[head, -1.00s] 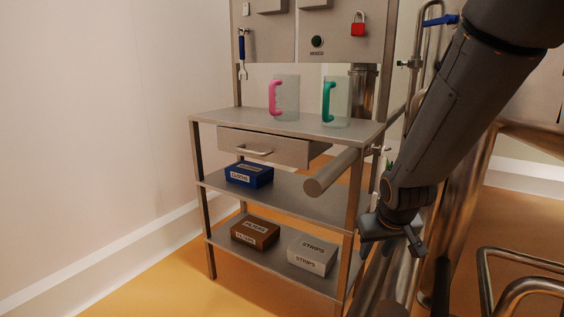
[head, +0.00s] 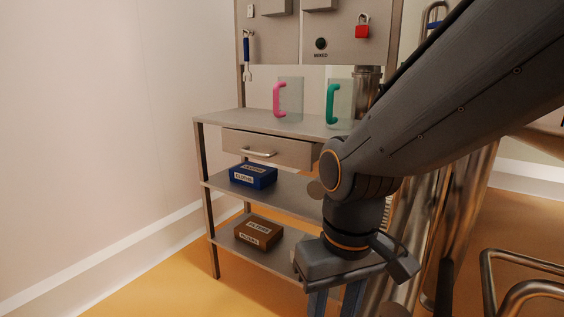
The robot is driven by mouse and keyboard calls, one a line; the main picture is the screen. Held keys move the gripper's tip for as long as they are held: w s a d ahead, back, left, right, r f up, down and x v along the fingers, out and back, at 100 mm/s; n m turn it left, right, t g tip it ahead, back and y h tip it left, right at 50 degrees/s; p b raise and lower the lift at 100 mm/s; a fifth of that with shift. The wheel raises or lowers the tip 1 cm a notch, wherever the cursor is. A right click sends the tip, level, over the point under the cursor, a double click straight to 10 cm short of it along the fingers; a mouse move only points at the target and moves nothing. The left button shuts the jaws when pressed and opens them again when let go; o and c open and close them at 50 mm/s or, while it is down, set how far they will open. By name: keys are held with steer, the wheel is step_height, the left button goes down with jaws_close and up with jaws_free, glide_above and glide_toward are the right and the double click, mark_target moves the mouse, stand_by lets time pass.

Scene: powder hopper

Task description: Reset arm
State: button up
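My arm reaches in from the upper right and bends down in front of the right side of the steel shelf unit (head: 222,186). My gripper (head: 336,304) points down at the bottom edge of the head view. Its two fingers stand apart with a gap between them, and nothing shows between them. The fingertips are cut off by the frame edge. The arm and gripper hide the right part of the lower shelves.
A pink-handled jug (head: 289,97) and a green-handled jug (head: 341,104) stand on the top. Below are a drawer (head: 270,149), a blue cloths box (head: 253,175) and a brown filters box (head: 258,232). Steel railings (head: 520,290) stand right; floor at left is clear.

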steer(key=d+r+m+p, duration=0.3)
steer(key=d+r+p, duration=0.8)
steer(key=p, duration=0.9)
step_height(320, 180, up, 3)
steer(key=shift+s+d+f+m+h, duration=0.15)
steer(key=shift+s+d+m+h, duration=0.15)
steer(key=shift+s+m, duration=0.1)
steer(key=shift+c, duration=0.6)
